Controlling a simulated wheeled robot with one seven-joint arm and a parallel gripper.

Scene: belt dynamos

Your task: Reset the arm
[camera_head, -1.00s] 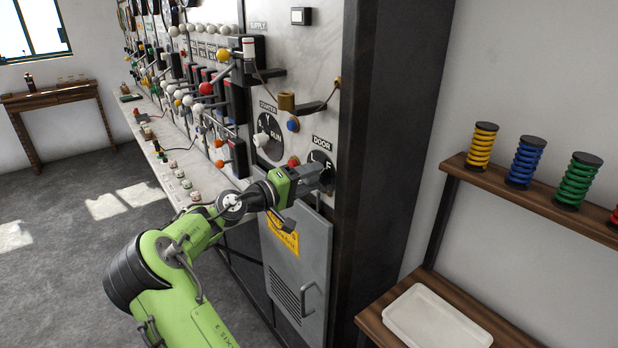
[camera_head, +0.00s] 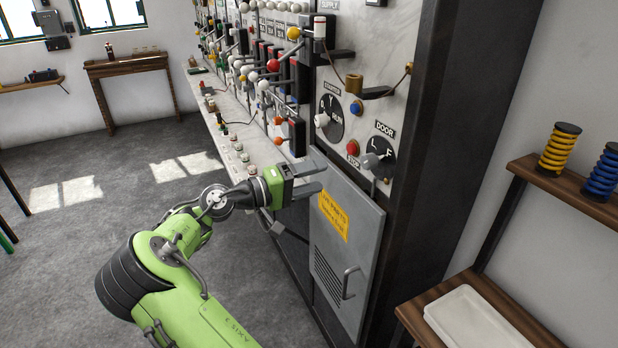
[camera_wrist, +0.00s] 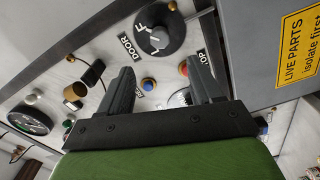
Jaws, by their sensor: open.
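My green arm reaches in from the bottom left in the head view. My gripper (camera_head: 316,178) is open and empty, in front of the control panel (camera_head: 350,82) and above the grey cabinet door. The DOOR knob (camera_head: 376,162) is to its right, apart from the fingers. In the wrist view, the two dark fingers (camera_wrist: 160,92) are spread with nothing between them. The DOOR dial (camera_wrist: 160,28) shows beyond the fingertips, and a blue button (camera_wrist: 148,84) shows in the gap behind them.
The grey cabinet door (camera_head: 344,250) with a yellow warning label is shut below my gripper. A bench (camera_head: 238,150) with small parts runs along the panel. A wooden shelf (camera_head: 570,192) with coloured springs and a white tray (camera_head: 478,320) are at right. Grey floor is clear at left.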

